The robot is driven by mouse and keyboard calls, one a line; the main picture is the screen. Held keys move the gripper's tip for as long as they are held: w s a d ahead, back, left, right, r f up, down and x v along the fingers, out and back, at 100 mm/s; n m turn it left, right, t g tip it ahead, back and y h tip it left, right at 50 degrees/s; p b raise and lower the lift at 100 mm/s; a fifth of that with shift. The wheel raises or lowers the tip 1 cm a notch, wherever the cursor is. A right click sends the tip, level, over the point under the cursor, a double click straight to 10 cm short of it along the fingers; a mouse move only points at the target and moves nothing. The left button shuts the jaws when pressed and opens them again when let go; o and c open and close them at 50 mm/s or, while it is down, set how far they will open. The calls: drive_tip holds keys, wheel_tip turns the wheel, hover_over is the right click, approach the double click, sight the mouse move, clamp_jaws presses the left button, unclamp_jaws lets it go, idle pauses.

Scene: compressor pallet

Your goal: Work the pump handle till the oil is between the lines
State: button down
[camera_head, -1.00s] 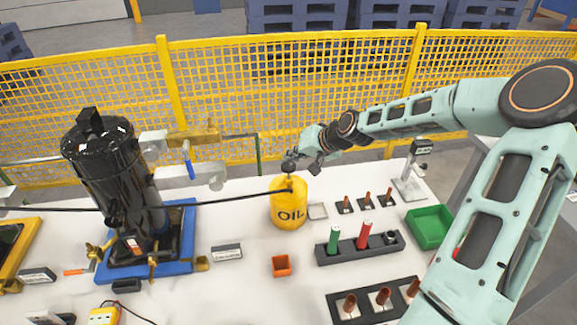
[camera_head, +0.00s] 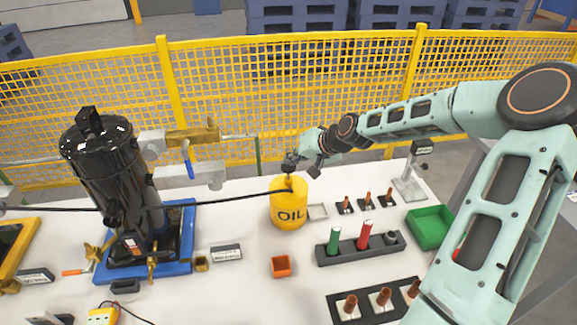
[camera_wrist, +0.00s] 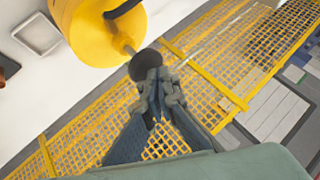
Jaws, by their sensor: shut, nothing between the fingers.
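A yellow can marked OIL (camera_head: 288,208) stands upright on the white table; its top also shows in the wrist view (camera_wrist: 85,28). The dark pump knob (camera_wrist: 146,64) sits on a thin metal rod out of the can's top. My gripper (camera_wrist: 156,82) is shut with nothing between its fingers, its tips at or against the knob; touching cannot be told. In the head view my gripper (camera_head: 297,161) is just above the can. A black hose runs from the can to the left, past the black compressor cylinder (camera_head: 104,165). The oil level and its lines are too small to read.
A grey rack (camera_head: 345,252) with a green and a red cylinder, an orange cup (camera_head: 281,267) and a green bin (camera_head: 430,228) stand right of and before the can. A yellow mesh fence (camera_head: 300,80) runs behind the table.

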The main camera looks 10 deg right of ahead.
sight(291, 167)
drive_tip(key=shift+s+f+b, duration=0.15)
drive_tip(key=shift+f+b, duration=0.8)
drive_tip(key=shift+f, duration=0.6)
idle(0.8)
idle(0.3)
drive_tip(key=shift+r+p, duration=1.6)
drive_tip(key=shift+r, duration=0.55)
wheel_tip(291, 167, up, 5)
drive_tip(key=p, duration=0.4)
drive_tip(key=shift+r, duration=0.1)
drive_tip(key=shift+a, duration=0.1)
